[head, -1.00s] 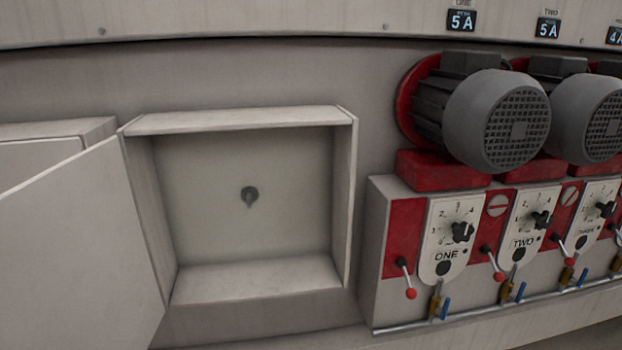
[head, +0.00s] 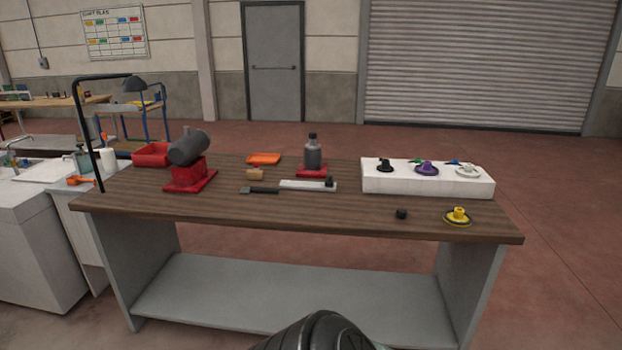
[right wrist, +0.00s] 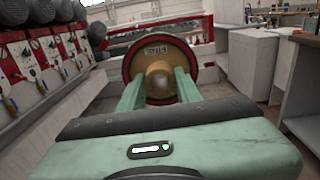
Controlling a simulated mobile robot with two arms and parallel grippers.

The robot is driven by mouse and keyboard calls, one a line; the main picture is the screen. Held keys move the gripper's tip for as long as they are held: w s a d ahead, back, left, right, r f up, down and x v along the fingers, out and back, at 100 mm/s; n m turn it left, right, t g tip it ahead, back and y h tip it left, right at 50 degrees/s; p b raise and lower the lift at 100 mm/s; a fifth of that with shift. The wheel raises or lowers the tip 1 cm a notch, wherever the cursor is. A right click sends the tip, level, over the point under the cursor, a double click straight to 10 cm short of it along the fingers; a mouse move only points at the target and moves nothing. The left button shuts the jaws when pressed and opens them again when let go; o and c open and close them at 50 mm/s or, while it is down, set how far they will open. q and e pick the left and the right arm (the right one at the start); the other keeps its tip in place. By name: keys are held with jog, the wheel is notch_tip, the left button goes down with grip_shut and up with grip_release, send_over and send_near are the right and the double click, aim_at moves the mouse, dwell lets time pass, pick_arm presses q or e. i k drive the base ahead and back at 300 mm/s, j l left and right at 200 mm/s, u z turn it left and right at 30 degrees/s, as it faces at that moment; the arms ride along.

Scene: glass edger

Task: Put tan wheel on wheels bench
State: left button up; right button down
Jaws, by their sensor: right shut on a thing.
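The tan wheel (right wrist: 158,62), with a dark outer rim and a label on its face, shows in the right wrist view. My right gripper (right wrist: 159,88) is shut on it, with its two green fingers at the hub. The wheels bench (head: 270,210), with a brown wooden top and grey legs, stands ahead in the head view. A white block (head: 425,184) on its right part carries several wheels, among them a purple one (head: 427,168) and a white one (head: 467,171). A yellow wheel (head: 458,217) lies on the wood in front. My left gripper is not in view.
Machine motors (right wrist: 40,40) line the left of the right wrist view.

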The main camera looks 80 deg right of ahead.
aim_at(346, 213)
jog(key=k+l+z, duration=0.15)
jog(key=l+z, duration=0.3)
jog(key=l, duration=0.15)
jog(key=k+l+z, duration=0.1)
jog(key=l+z, duration=0.4)
jog(key=l, duration=0.15)
jog(key=l+z, duration=0.45)
jog(key=l, duration=0.15)
